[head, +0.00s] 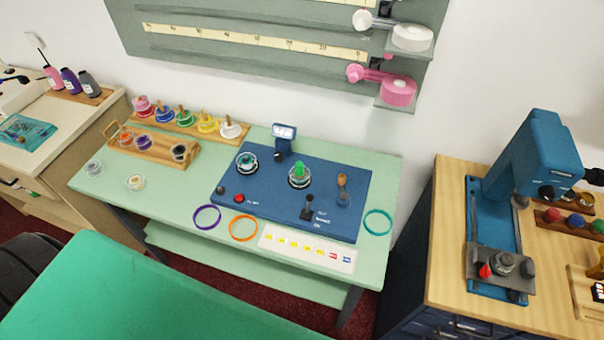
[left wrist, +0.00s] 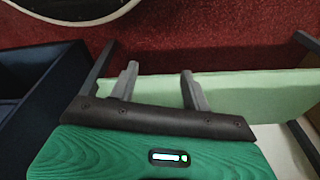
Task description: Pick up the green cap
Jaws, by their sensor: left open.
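A small green piece (head: 299,169), which looks like the green cap, stands on a clear round holder on the blue panel (head: 262,188) of the mint-green table (head: 115,190). Another green-topped item (head: 183,116) stands in the wooden rack at the back of that table; I cannot tell its exact kind. My left gripper (left wrist: 158,76) shows only in the left wrist view, open, with nothing between its two grey fingers. Beyond the fingers are a pale green shelf or tabletop (left wrist: 250,98) and red carpet. No green cap shows in that view. My right gripper is in neither view.
A purple ring (head: 207,217), an orange ring (head: 243,228) and a white label strip (head: 307,248) lie along the table's front. A wooden tray with jars (head: 152,146) is at the left. A wooden cabinet with a blue machine (head: 540,150) stands at the right.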

